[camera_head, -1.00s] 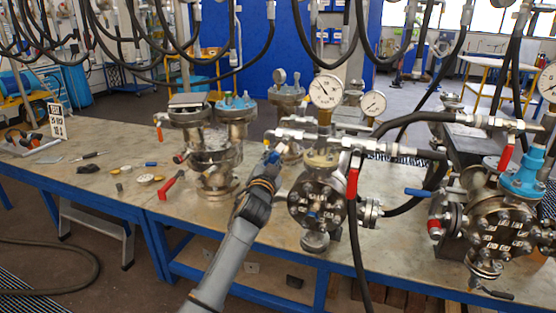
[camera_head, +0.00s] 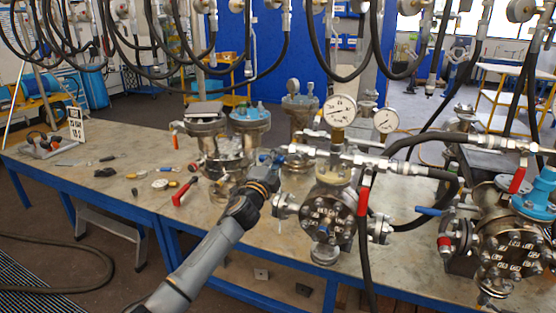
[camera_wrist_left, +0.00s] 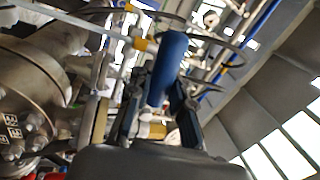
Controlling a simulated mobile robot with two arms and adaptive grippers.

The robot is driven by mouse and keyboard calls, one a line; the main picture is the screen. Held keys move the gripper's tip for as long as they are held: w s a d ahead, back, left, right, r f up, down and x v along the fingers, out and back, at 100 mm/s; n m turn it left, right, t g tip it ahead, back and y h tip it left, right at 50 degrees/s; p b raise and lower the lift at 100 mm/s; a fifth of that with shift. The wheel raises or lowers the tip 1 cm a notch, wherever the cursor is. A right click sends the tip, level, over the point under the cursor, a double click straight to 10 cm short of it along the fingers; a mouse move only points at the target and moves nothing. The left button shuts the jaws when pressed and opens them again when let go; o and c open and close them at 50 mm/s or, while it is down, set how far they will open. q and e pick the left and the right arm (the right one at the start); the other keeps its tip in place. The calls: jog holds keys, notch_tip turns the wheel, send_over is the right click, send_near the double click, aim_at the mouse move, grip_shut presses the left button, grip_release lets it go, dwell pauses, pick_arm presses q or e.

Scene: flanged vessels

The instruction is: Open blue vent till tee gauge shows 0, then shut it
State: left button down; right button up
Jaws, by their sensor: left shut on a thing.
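My left gripper (camera_head: 270,162) is at the left end of the metal fitting line on the middle flanged vessel (camera_head: 328,212). In the left wrist view its fingers (camera_wrist_left: 160,105) are shut on the blue vent handle (camera_wrist_left: 170,65), which stands up between them. In the head view only a little of the blue handle (camera_head: 264,157) shows. The tee gauge (camera_head: 340,110), a white dial on a brass stem, stands above the vessel; its reading is too small to tell. A second white gauge (camera_head: 387,120) is to its right. My right gripper is out of view.
A red lever (camera_head: 364,200) hangs beside the vessel, with black hoses running right. Another vessel with a blue top (camera_head: 540,195) stands at the right. Flanged vessels (camera_head: 207,135) stand behind and left. A loose red-handled valve (camera_head: 185,190) and small parts lie on the bench (camera_head: 100,200).

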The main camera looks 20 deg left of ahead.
pick_arm(q)
jog(key=shift+r+m+h+p, duration=0.15)
jog(key=shift+m+h+p, duration=0.25)
jog(key=shift+m, duration=0.7)
jog(key=c, duration=1.2)
grip_release()
jog(key=shift+s+r, duration=0.1)
jog(key=shift+r, duration=0.2)
jog(key=s, duration=0.4)
jog(key=s+f, duration=0.1)
jog(key=s, duration=0.3)
jog(key=s+f, duration=0.1)
jog(key=s, duration=0.3)
jog(key=shift+a+f, duration=0.2)
jog(key=shift+a, duration=0.05)
